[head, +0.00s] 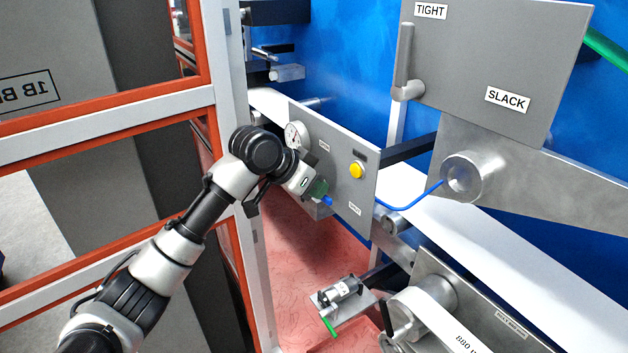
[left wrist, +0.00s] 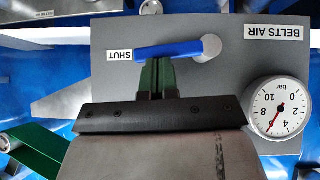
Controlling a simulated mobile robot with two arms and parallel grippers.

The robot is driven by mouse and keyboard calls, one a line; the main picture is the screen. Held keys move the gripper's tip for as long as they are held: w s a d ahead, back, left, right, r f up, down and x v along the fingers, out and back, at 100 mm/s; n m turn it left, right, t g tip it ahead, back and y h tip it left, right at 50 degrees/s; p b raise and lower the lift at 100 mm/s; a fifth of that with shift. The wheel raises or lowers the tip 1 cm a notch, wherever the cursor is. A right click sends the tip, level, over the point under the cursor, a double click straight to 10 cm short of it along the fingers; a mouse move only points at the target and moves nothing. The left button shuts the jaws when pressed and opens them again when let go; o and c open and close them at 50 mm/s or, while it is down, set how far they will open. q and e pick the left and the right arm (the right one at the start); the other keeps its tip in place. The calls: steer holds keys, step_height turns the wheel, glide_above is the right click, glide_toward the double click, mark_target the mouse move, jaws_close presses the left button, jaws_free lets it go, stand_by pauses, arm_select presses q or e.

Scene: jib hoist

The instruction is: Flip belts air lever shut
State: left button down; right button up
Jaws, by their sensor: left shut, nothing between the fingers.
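The belts air lever (left wrist: 168,50) is a blue handle on a round grey pivot, on a grey panel (left wrist: 110,85) with BELTS AIR and SHUT labels. In the left wrist view, which is upside down, the handle lies nearly level and points from its pivot toward the SHUT label (left wrist: 119,55). My left gripper (left wrist: 158,66) is shut and empty, its green fingertips right at the handle's edge; I cannot tell whether they touch. In the head view my left gripper (head: 322,196) is at the panel's lower part, with the lever's blue end (head: 328,201) just past it. My right gripper is not in view.
A pressure gauge (left wrist: 278,108) with a red needle sits on the panel. A yellow button (head: 356,170) and a blue hose (head: 410,204) are to the right. An orange-and-white frame (head: 120,115) stands left of my arm. A device with a green handle (head: 328,326) is below.

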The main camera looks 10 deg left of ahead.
arm_select(q)
steer(key=shift+d+f+y, duration=0.15)
steer(key=shift+f+y, duration=0.05)
steer(key=shift+y, duration=0.1)
steer(key=shift+s+m+t, duration=0.1)
steer(key=shift+m+t, duration=0.2)
